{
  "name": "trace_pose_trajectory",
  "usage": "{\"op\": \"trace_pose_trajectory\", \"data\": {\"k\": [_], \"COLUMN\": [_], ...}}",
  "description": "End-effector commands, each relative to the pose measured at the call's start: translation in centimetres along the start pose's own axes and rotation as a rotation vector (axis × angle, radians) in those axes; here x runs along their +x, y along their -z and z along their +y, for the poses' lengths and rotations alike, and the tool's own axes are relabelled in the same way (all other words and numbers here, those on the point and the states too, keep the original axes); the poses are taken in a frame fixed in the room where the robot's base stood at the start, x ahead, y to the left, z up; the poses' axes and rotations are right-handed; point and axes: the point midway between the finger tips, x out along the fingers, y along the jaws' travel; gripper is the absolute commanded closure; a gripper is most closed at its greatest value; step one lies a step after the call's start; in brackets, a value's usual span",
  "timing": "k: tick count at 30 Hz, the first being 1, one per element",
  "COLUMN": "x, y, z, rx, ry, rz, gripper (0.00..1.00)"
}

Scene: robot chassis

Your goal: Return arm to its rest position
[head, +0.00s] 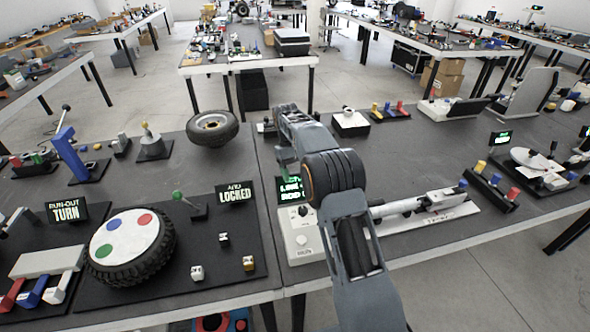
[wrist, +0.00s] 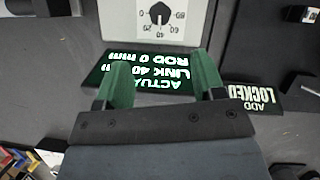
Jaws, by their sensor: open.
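My arm (head: 345,190) reaches up from the bottom of the head view and bends over the table edge. My gripper (head: 284,160) is at its far end, partly hidden by the arm's own links. In the wrist view my gripper (wrist: 163,85) shows two green fingers standing apart with nothing between them. Beyond the fingers is a black display (wrist: 150,72) with green text, and a white dial box (wrist: 155,20) lies past it. The gripper appears to be above these and not touching them.
The left table holds a tyre with coloured discs (head: 130,245), a second tyre (head: 212,128) and a "LOCKED" sign (head: 235,193). A white actuator (head: 425,203) lies right of my arm. Small coloured blocks (head: 490,190) stand further right. Grey floor (head: 500,270) is clear at lower right.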

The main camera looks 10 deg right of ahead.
Motion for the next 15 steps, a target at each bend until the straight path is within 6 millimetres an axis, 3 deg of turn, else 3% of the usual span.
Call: {"op": "trace_pose_trajectory", "data": {"k": [15], "x": [-1.09], "y": [-0.03], "z": [-0.01], "rx": [0.000], "ry": [0.000], "rz": [-0.001], "gripper": [0.37]}}
